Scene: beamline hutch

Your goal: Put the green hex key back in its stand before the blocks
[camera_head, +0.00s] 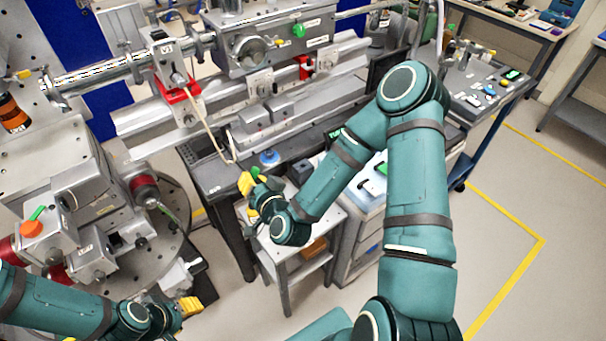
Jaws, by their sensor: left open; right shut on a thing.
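My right gripper (248,186), with yellow fingertips, hangs over the small grey table in the middle of the head view. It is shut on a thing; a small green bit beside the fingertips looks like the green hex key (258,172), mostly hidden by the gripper. My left gripper (190,306), also yellow-tipped, is low at the left, open and away from the table. I cannot make out the stand for certain. Two grey blocks (268,114) sit on the bench rail behind the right gripper; I cannot tell whether these are the task's blocks.
The small grey table (335,212) has an orange-brown box (314,247) on its lower shelf. A white-topped drawer cabinet (362,200) stands behind my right arm. A blue-topped knob (269,157) is on the dark bench edge. Beamline equipment crowds the left; floor is free at right.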

